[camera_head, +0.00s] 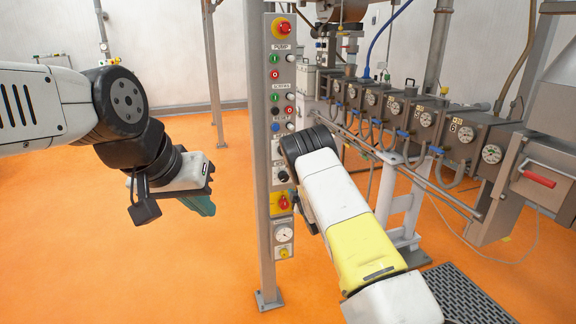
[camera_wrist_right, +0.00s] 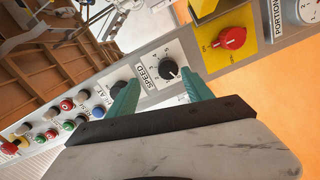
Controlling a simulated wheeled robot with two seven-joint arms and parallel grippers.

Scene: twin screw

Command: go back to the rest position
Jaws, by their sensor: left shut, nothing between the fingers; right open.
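My left gripper (camera_head: 200,200) hangs in open air left of the control panel, its teal fingers together and pointing down to the right, with nothing in them. My right arm reaches up to the grey control panel (camera_head: 263,150), and its gripper is mostly hidden behind the arm in the head view. In the right wrist view, my right gripper (camera_wrist_right: 158,78) is open. Its two teal fingers lie on either side of the black SPEED knob (camera_wrist_right: 169,70), close to the panel face. I cannot tell whether they touch the knob.
A red switch on a yellow plate (camera_wrist_right: 232,38) sits beside the SPEED knob. A row of grey machine units (camera_head: 425,120) stands at the right. The orange floor (camera_head: 120,270) at left is clear.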

